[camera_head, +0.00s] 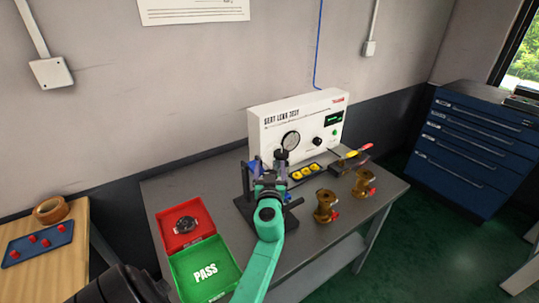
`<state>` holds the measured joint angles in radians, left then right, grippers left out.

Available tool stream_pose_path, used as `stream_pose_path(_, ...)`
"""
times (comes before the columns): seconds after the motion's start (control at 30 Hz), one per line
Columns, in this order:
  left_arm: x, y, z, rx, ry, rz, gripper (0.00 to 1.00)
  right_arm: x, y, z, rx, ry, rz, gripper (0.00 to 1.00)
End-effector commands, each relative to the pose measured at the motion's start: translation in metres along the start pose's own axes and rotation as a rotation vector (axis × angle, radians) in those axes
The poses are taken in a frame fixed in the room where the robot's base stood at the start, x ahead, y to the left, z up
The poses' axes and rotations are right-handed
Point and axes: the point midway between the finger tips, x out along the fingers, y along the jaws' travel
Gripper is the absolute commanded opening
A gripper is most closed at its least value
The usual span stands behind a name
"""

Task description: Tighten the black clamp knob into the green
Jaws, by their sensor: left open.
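The clamp stand (245,181) is a dark frame on the grey bench, in front of the white seat leak test panel (262,143). A round gauge with a pale face (290,140) shows above and behind it. A small black part (281,155) just below the gauge may be the clamp knob; I cannot tell for sure. My left gripper (268,182), on the teal arm, is open at the stand and covers much of it. Whether its fingers are around or touching the knob is hidden. The gauge's green zone is too small to make out. My right gripper is out of view.
A red tray (165,224) holding a dark round part (187,224) and a green PASS tray (226,266) lie left of the stand. Two brass valve bodies (325,206) (363,183) stand at right.

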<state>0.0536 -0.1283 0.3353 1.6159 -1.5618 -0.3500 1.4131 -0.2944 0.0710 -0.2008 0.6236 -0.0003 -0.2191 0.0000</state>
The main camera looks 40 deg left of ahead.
Motion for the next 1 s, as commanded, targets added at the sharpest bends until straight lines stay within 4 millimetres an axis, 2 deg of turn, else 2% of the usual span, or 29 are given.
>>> stream_pose_path(0.27,-0.001,0.001,0.000,-0.001,0.000,-0.001,0.83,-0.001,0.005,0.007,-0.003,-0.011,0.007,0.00)
stream_pose_path(0.3,-0.001,0.001,0.000,-0.001,0.000,-0.001,0.75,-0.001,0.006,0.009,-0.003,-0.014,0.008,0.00)
stream_pose_path(0.37,-0.001,0.001,0.000,-0.001,0.000,-0.001,0.52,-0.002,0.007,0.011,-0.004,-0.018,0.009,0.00)
stream_pose_path(0.4,-0.001,0.001,0.000,-0.001,0.000,-0.001,0.37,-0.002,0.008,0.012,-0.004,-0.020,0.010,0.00)
stream_pose_path(0.5,-0.001,0.001,0.000,-0.001,0.000,0.000,0.00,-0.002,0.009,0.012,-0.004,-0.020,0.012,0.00)
stream_pose_path(0.77,-0.001,0.001,0.000,-0.001,0.001,0.017,0.00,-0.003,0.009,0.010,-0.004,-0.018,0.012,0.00)
stream_pose_path(1.0,-0.001,0.003,-0.002,0.000,0.000,0.109,0.00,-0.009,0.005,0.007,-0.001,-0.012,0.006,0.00)
